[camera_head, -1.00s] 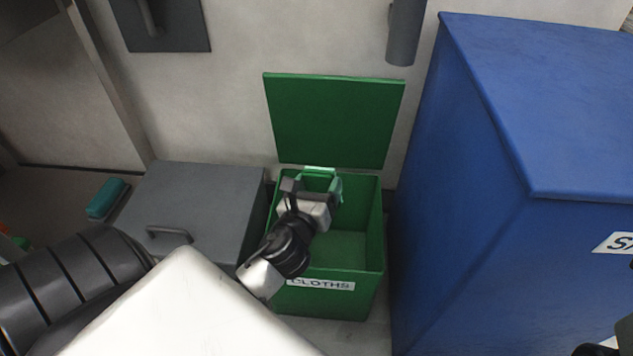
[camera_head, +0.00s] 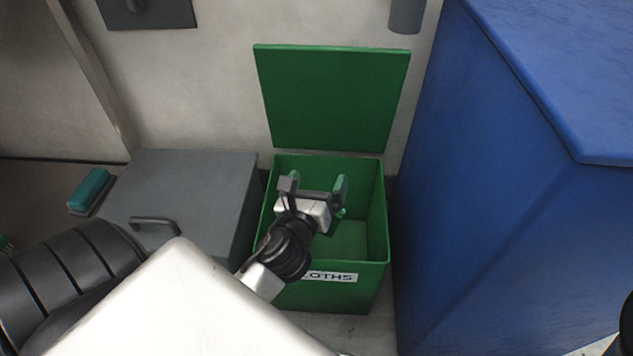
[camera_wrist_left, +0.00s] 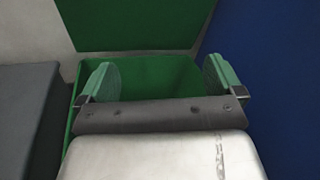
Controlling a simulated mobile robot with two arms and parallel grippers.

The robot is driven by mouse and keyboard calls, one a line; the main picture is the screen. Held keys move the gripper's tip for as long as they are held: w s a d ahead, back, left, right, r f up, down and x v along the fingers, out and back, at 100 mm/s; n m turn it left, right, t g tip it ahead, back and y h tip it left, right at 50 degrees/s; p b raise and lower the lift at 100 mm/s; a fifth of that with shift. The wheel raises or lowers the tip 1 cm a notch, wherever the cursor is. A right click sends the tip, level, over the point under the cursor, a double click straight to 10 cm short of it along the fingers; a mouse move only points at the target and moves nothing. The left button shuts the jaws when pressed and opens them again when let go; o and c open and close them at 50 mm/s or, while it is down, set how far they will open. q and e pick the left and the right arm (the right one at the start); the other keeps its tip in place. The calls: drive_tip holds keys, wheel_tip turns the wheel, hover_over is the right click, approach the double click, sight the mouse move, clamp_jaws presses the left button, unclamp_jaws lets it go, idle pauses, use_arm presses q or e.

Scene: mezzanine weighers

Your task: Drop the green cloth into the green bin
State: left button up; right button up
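The green bin (camera_head: 374,215) stands open on the floor, its lid (camera_head: 333,100) raised against the wall and a white label on its front. My left gripper (camera_head: 315,184) is over the bin's opening, its two green-padded fingers wide apart with nothing between them. The wrist view also shows the open fingers (camera_wrist_left: 160,80) above the bin (camera_wrist_left: 150,66). A small pale green patch, probably the green cloth (camera_head: 341,212), shows just beyond the gripper, inside the bin's outline. Most of it is hidden by the gripper. I do not see my right gripper.
A grey lidded box (camera_head: 200,190) stands close on the bin's left, with a teal brush-like object (camera_head: 89,188) beyond it. A large blue container (camera_head: 480,200) stands on the right. The wall is close behind the bin.

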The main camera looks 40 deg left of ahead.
use_arm(q)
drive_tip(key=v, duration=1.1)
drive_tip(key=shift+w, duration=0.1)
idle(0.5)
